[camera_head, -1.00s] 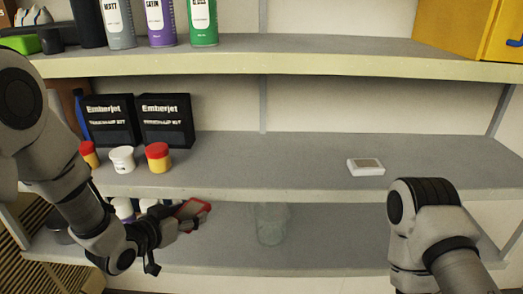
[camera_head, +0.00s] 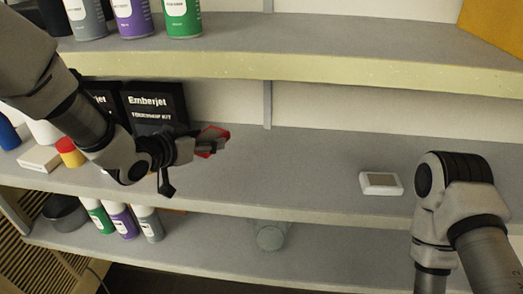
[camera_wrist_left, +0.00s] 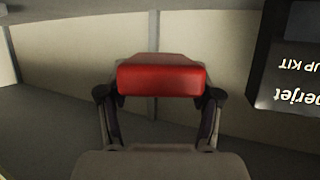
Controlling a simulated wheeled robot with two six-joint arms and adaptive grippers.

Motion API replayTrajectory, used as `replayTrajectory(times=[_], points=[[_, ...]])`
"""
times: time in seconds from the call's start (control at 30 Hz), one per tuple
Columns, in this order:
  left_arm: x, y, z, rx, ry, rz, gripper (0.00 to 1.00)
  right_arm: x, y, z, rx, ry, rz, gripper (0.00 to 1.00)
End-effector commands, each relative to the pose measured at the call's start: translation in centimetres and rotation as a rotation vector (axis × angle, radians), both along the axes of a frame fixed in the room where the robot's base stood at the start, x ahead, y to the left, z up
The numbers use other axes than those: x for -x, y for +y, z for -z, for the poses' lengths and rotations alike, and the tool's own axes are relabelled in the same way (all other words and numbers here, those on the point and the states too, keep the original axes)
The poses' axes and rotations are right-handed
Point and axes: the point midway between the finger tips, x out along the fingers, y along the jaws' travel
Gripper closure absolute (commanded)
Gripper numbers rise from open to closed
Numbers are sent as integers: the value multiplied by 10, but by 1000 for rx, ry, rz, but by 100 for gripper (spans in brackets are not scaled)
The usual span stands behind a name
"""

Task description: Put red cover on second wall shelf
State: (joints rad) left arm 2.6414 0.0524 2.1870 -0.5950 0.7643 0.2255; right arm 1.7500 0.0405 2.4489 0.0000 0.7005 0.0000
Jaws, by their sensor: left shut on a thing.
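My left gripper (camera_head: 205,146) is shut on the red cover (camera_head: 219,136), which is small and mostly hidden by the fingers in the head view. In the left wrist view the red cover (camera_wrist_left: 161,78) sits between the two fingertips. The gripper is over the middle shelf (camera_head: 300,180), in front of and right of the black Emberjet boxes. I cannot tell whether the cover touches the shelf. My right arm shows at the right, but its gripper is out of view.
A black Emberjet box (camera_head: 155,105) stands close to my left gripper. A small white device (camera_head: 381,183) lies further right on the middle shelf, with bare surface between. The upper shelf (camera_head: 300,66) overhangs, holding spray cans (camera_head: 183,18). A glass jar (camera_head: 270,236) is on the lower shelf.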

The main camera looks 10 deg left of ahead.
Motion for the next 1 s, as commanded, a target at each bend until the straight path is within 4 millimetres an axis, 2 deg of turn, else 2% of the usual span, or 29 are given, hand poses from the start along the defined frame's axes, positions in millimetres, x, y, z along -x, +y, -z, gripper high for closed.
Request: replayTrajectory(times=[0.2, 0.5, 0.87, 0.9, 0.93, 1.0], points=[[1, 0, 44, 0, 7, -1, 82, 1, 0, -11, 0, 2, -1, 60], [1, 1, 92, 1, 3, -1, 82, 0, 0, -23, 0, 1, -1, 60], [1, 1, 99, 0, 1, -1, 82, 0, 0, -17, 0, 2, -1, 60], [1, 1, 98, 0, 2, -1, 25, 1, 0, -18, 0, 2, -1, 60], [1, 1, 98, 0, 2, -1, 15, 1, 0, -18, 0, 2, -1, 60], [1, 1, 98, 0, 2, -1, 11, 0, 0, -18, 0, 2, -1, 60]])
